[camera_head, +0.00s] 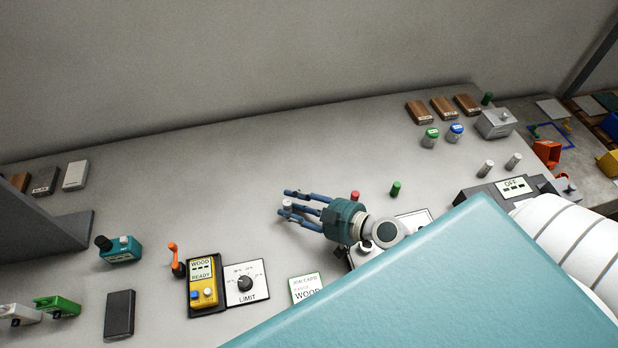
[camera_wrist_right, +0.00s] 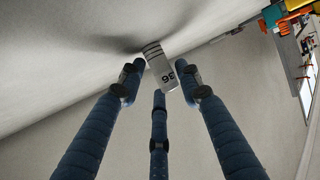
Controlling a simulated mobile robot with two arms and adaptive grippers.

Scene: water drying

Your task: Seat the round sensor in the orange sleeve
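My right gripper (camera_head: 285,203) is over the middle of the bench, its blue fingers pointing left. A small silver-white cylinder, likely the round sensor (camera_head: 287,205), is between its fingertips. In the right wrist view the cylinder (camera_wrist_right: 161,68) shows the number 36 and dark bands at its far end. The fingertips (camera_wrist_right: 158,75) are on either side of it; I cannot tell whether they grip it, or whether it touches the bench. An orange block-like part, possibly the orange sleeve (camera_head: 547,152), stands at the far right. My left gripper is not in view.
Two similar silver cylinders (camera_head: 485,168) (camera_head: 513,160) stand at the right. A red peg (camera_head: 355,196) and a green peg (camera_head: 395,188) are near my right gripper. A grey box (camera_head: 495,123) is at the back right.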

